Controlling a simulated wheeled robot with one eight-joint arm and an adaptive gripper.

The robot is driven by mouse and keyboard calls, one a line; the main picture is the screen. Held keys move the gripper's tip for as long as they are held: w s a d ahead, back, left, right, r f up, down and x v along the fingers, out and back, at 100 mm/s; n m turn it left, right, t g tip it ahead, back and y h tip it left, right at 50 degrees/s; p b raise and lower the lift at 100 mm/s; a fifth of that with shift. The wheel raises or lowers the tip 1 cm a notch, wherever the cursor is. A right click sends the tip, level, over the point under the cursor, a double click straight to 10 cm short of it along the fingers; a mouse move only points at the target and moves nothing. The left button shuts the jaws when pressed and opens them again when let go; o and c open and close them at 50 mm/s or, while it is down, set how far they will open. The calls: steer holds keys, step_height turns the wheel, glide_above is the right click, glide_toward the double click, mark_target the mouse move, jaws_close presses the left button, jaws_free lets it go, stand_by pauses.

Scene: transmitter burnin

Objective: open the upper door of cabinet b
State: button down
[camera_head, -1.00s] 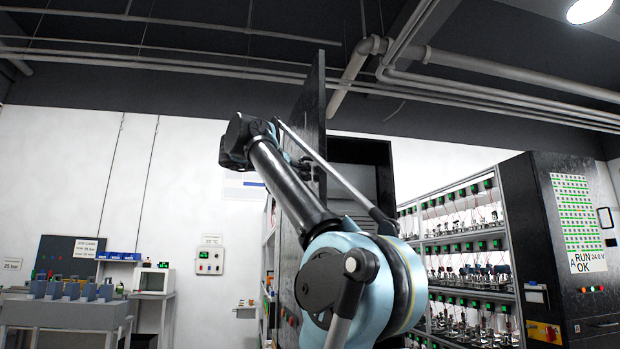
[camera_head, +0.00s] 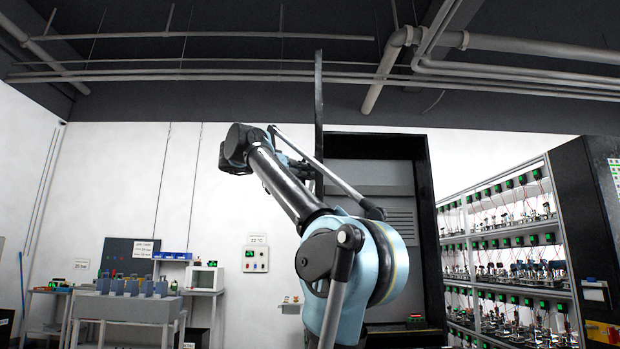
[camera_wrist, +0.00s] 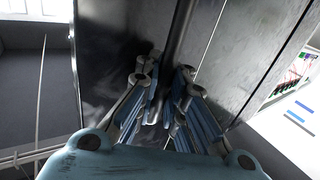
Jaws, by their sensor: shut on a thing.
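The upper door (camera_head: 318,110) of the tall dark cabinet stands open. In the head view it shows almost edge-on, as a thin dark upright panel left of the opening. The cabinet (camera_head: 425,215) shows its grey interior with a vented panel. I cannot read a letter on it. In the wrist view my gripper (camera_wrist: 162,105) is shut on a dark bar handle (camera_wrist: 184,30), which runs up across the door's grey metal face (camera_wrist: 225,55).
Shelves of small devices (camera_head: 500,240) with green displays stand at right, beside another dark cabinet (camera_head: 575,215). A workbench (camera_head: 125,310) with blue blocks is at the back left. A wall control box (camera_head: 255,260) hangs behind my arm. Floor around my base is not visible.

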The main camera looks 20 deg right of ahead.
steer(key=shift+s, duration=0.2)
steer(key=c, duration=1.7)
jaws_free()
steer(key=shift+s+a, duration=0.15)
steer(key=shift+s, duration=0.05)
steer(key=shift+o, duration=0.2)
steer(key=shift+w, duration=0.1)
steer(key=s+a, duration=0.2)
steer(key=a, duration=0.9)
steer(key=shift+a, duration=0.35)
